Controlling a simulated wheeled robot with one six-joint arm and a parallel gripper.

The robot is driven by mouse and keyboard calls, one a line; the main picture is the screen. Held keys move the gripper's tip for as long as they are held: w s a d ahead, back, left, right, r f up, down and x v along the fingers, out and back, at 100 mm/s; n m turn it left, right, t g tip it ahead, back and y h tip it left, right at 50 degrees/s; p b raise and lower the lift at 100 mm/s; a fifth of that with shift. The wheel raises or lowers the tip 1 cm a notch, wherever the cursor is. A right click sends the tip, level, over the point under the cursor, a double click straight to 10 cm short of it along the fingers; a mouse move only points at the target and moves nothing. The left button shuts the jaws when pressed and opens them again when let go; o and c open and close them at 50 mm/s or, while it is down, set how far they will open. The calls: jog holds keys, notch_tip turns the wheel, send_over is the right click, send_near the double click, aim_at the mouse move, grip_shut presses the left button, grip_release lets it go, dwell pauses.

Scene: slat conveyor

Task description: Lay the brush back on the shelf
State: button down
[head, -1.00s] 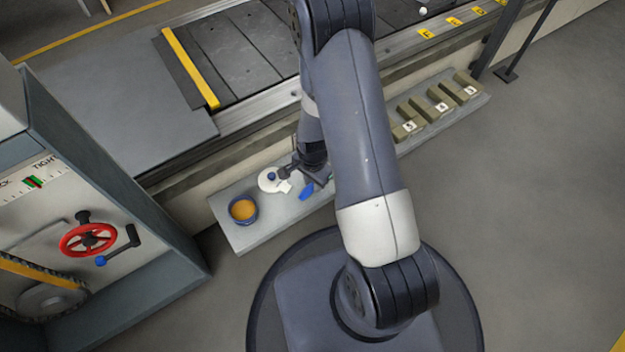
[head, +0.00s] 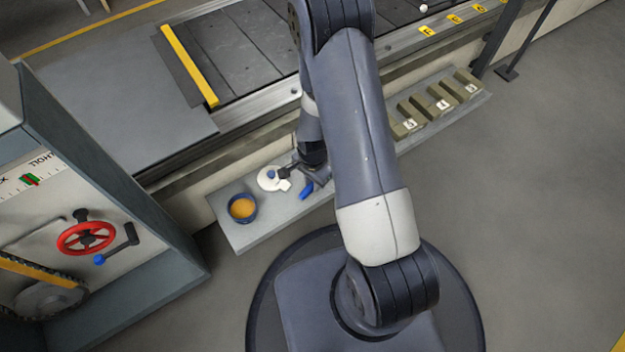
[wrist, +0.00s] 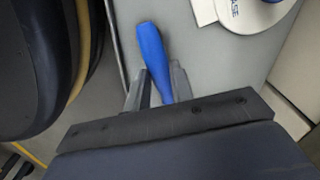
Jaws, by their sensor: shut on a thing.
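The brush shows as a blue handle (head: 306,190) low over or on the grey shelf (head: 270,226), left of my forearm. In the wrist view the blue handle (wrist: 152,55) stands between the two grey fingers of my gripper (wrist: 160,88), which is shut on it. The rest of the brush is hidden. In the head view my gripper (head: 318,178) is partly hidden by my arm. I cannot tell whether the brush touches the shelf.
On the shelf, a blue pot with orange contents (head: 242,208) and a white disc with a blue knob (head: 271,178) stand left of the brush. Several numbered blocks (head: 440,103) fill its right end. The conveyor (head: 250,60) runs behind; a cabinet with a red wheel (head: 86,238) stands left.

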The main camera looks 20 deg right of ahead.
jog(key=c, duration=1.1)
grip_release()
jog(key=shift+c, duration=0.2)
notch_tip(320, 180, up, 11)
jog(key=p, duration=0.5)
jog(key=shift+f, duration=0.15)
notch_tip(320, 180, down, 11)
jog(key=b, duration=0.5)
jog(key=shift+r+p, duration=0.35)
jog(key=shift+r, duration=0.1)
